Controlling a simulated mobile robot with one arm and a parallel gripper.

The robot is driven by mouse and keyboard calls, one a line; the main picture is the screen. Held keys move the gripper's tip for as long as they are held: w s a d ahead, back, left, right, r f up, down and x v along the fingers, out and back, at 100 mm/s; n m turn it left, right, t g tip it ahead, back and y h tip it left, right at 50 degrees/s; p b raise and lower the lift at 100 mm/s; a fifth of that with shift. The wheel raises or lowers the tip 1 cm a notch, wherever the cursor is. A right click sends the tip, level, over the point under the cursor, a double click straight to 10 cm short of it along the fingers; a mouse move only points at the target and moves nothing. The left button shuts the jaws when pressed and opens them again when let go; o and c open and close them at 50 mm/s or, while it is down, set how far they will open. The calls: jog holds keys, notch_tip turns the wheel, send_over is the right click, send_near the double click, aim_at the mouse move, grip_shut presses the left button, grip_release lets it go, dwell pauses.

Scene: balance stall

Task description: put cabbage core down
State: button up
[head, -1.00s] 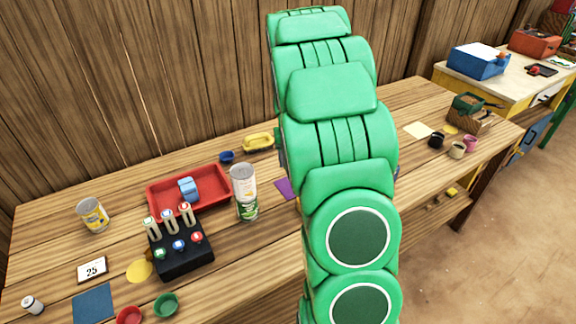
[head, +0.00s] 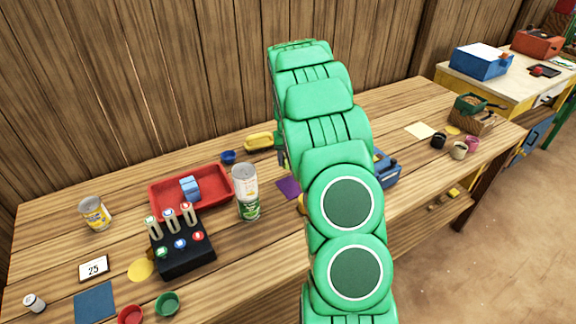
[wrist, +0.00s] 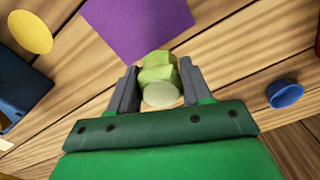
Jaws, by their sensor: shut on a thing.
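The cabbage core (wrist: 160,80) is a pale green, stubby piece in the wrist view. My gripper (wrist: 158,84) is shut on it, with one dark grey finger on each side. A purple square (wrist: 135,25) lies on the wooden table just beyond the core in the wrist view; the core's far end overlaps its edge in the picture. I cannot tell whether the core touches the table. In the head view the purple square (head: 288,188) shows left of my green arm.
A small blue cup (wrist: 285,94) is right of my gripper in the wrist view. In the head view, stacked cans (head: 246,190), a red tray (head: 160,198) and a yellow dish (head: 259,141) stand nearby. A blue device (head: 385,172) is right of my arm.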

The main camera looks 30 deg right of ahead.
jog(key=shift+w+d+f, duration=0.1)
jog(key=shift+w+f, duration=0.2)
jog(key=shift+f, duration=1.6)
jog(key=shift+f, duration=0.1)
jog(key=o, duration=1)
jog(key=shift+o, duration=0.2)
jog(key=shift+o, duration=0.4)
notch_tip(320, 180, up, 12)
jog(key=shift+r, duration=0.15)
